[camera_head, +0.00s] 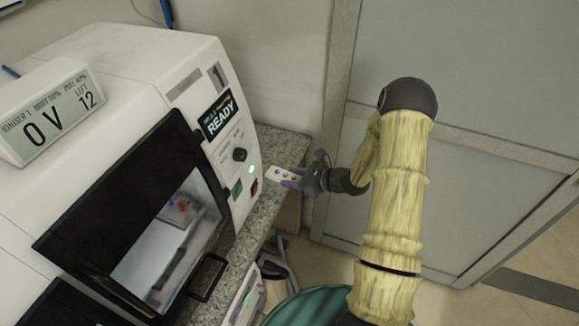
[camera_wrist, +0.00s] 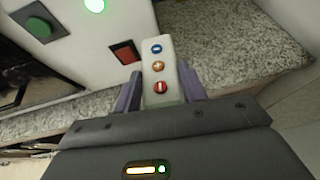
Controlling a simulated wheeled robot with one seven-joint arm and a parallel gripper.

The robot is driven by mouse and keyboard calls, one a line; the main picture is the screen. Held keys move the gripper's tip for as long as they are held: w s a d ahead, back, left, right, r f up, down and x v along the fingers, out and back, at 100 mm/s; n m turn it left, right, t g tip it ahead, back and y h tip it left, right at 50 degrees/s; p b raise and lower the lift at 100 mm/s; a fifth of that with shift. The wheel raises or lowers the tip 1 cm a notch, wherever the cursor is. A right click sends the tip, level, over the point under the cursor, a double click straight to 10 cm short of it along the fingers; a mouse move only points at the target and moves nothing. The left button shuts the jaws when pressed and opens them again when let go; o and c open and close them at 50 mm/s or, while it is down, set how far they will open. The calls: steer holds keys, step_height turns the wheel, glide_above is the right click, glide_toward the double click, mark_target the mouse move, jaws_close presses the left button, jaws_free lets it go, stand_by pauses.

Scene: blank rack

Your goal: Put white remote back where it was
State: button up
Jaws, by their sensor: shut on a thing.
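The white remote (camera_head: 286,175) has coloured buttons on its face. In the wrist view the remote (camera_wrist: 161,70) shows a blue, an orange and a red button and points away from me. My gripper (camera_head: 292,178) is shut on it, with one purple-grey finger on each side; the gripper also shows in the wrist view (camera_wrist: 161,90). The remote is at the front edge of the speckled stone counter (camera_head: 285,146), close to the right side of the white machine. I cannot tell whether it touches the counter. Its near end is hidden by my gripper.
The white machine (camera_head: 120,60) has a "READY" screen, a knob, a green and a red button, and a dark-framed window. An ioniser display box (camera_head: 48,110) sits on top. A grey panelled wall (camera_head: 470,80) stands at the right. Bare counter lies beyond the remote.

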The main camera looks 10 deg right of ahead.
steer(key=s+a+r+y+p, duration=0.1)
steer(key=s+r+p, duration=0.6)
steer(key=s+p, duration=0.2)
steer(key=p, duration=0.2)
steer(key=shift+r+n+g+p, duration=0.25)
steer(key=shift+n+g+p, duration=0.05)
steer(key=shift+n, duration=0.1)
